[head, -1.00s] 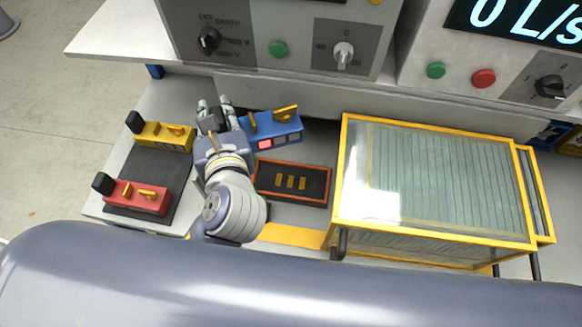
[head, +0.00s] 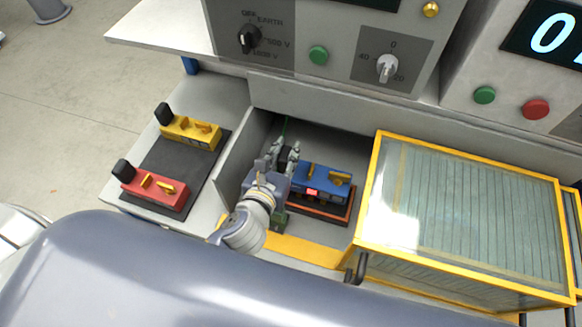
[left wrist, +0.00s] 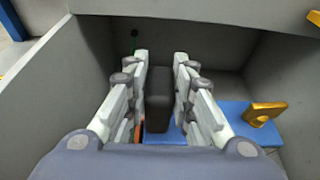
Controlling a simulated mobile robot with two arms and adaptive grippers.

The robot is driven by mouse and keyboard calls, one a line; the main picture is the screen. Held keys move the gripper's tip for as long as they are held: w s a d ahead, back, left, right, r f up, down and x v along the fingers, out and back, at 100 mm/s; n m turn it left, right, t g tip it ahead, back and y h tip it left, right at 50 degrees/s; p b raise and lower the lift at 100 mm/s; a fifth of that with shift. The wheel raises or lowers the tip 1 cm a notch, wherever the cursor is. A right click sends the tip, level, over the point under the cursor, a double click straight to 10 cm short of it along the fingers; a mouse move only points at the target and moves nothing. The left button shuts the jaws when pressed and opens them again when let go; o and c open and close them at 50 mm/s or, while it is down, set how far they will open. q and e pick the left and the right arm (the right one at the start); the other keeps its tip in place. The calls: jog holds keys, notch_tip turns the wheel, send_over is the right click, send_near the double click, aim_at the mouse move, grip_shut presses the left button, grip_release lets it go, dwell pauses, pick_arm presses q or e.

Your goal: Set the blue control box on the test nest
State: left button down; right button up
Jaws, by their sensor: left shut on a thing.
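The blue control box (head: 318,178) has a yellow handle, a lit red panel on its front and a black grip block (left wrist: 158,95) at its left end. My left gripper (head: 284,153) is shut on that black block. In the left wrist view the fingers stand on both sides of it, with the blue top (left wrist: 235,112) below. The test nest, a black tray with an orange rim (head: 326,213), lies under the box. The box hides most of it, and I cannot tell whether the box touches it. My right gripper is not in view.
A grey side wall (head: 243,160) stands close left of my left gripper. A yellow-framed glass cover (head: 460,220) stands right of the nest. A yellow box (head: 190,131) and a red box (head: 153,190) sit on a dark mat at left. The instrument panel rises behind.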

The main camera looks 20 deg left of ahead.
aim_at(283, 171)
pick_arm(q)
jog(key=shift+w+f+b, duration=0.1)
jog(key=shift+f+b, duration=0.25)
jog(key=shift+f, duration=1.85)
